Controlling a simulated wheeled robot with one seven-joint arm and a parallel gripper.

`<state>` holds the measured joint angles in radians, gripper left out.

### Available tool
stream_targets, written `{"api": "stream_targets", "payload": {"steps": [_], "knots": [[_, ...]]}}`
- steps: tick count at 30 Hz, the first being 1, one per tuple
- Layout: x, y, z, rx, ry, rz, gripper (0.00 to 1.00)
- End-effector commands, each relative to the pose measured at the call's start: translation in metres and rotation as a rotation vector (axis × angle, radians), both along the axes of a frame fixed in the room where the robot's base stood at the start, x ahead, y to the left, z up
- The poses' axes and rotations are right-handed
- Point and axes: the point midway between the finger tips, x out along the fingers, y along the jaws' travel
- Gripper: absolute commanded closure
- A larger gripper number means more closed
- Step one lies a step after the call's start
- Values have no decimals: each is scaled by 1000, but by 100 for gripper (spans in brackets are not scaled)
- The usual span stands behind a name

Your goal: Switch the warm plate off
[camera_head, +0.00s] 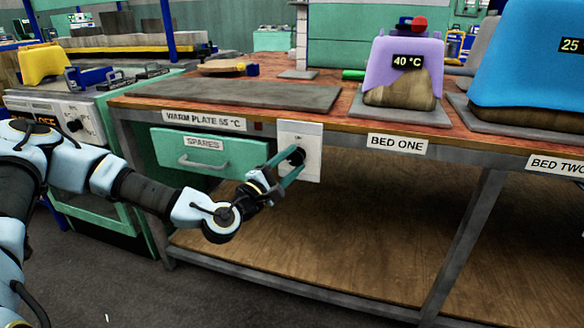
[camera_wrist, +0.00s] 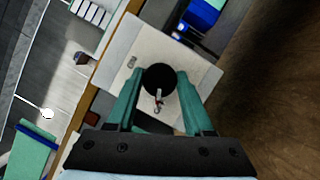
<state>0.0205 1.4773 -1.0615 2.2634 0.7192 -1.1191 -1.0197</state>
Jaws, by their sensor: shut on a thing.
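The warm plate (camera_head: 240,95) is a flat grey slab on the bench top, above a label (camera_head: 204,121) reading "WARM PLATE 55 °C". A pale switch panel (camera_head: 313,165) is fixed to the bench front, right of that label. Its round black knob (camera_wrist: 160,80) has a light pointer mark, seen in the wrist view. My gripper (camera_head: 292,160) reaches the panel from the left with its green fingers shut on the knob; in the wrist view the fingers (camera_wrist: 158,95) lie on both sides of it. The lettering on the panel is too small to read.
A green drawer (camera_head: 225,148) labelled "SPARES" is left of the panel. The lower wooden shelf (camera_head: 330,250) is bare.

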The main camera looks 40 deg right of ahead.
Motion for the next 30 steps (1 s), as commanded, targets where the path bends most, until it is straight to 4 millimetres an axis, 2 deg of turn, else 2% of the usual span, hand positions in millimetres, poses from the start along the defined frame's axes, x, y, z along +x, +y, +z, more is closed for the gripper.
{"api": "stream_targets", "payload": {"steps": [7,23,24,30], "knots": [[1,0,-2,-41,66,4,100],[1,0,-1,-51,82,3,100],[1,0,-1,-51,82,3,44],[0,0,-1,-50,81,2,21]]}}
